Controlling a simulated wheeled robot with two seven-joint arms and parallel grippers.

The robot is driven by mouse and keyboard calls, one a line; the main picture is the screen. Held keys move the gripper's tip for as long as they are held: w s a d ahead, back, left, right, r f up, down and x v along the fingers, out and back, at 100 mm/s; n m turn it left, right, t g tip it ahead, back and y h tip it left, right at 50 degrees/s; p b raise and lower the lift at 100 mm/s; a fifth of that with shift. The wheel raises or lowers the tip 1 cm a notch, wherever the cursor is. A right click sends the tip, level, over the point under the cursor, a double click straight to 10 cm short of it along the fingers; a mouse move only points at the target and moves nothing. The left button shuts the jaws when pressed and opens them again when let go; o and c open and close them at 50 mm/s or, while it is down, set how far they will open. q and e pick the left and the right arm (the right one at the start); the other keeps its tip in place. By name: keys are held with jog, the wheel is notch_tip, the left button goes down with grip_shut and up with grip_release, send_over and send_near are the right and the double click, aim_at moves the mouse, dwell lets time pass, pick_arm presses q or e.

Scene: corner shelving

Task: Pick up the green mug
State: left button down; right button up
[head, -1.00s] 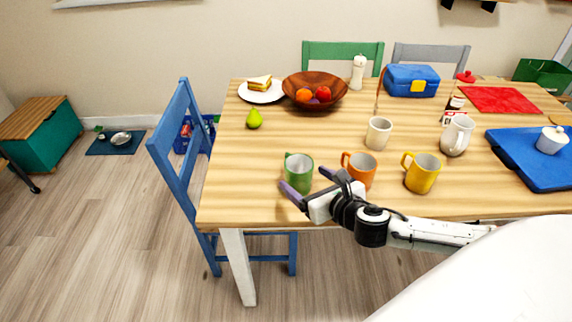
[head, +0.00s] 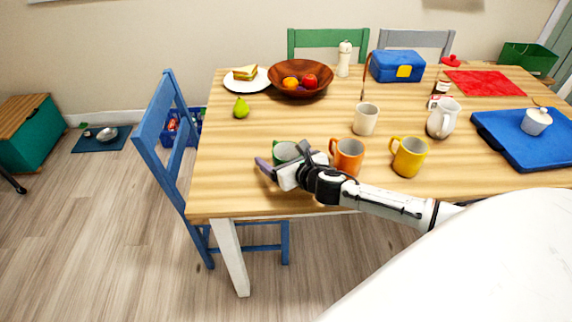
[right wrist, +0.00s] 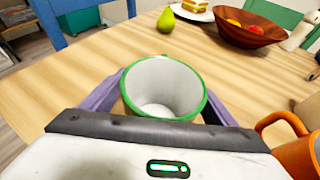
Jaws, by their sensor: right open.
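The green mug (head: 286,151) stands upright near the front edge of the wooden table, partly hidden behind my right gripper in the head view. In the right wrist view the mug (right wrist: 165,86) shows its green rim and white, empty inside. My right gripper (head: 282,162) is open at the mug. In the right wrist view its two purple fingers lie one on each side of the mug, with the mug between them. I cannot tell whether either finger touches it. My left gripper is not in view.
An orange mug (head: 346,156) stands just right of my right gripper, with a yellow mug (head: 408,157) beyond it. A white cup (head: 365,119) and a green pear (head: 241,108) stand farther back. A blue chair (head: 168,125) is at the table's left edge.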

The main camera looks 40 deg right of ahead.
jog(key=shift+r, duration=0.1)
jog(key=c, duration=1.3)
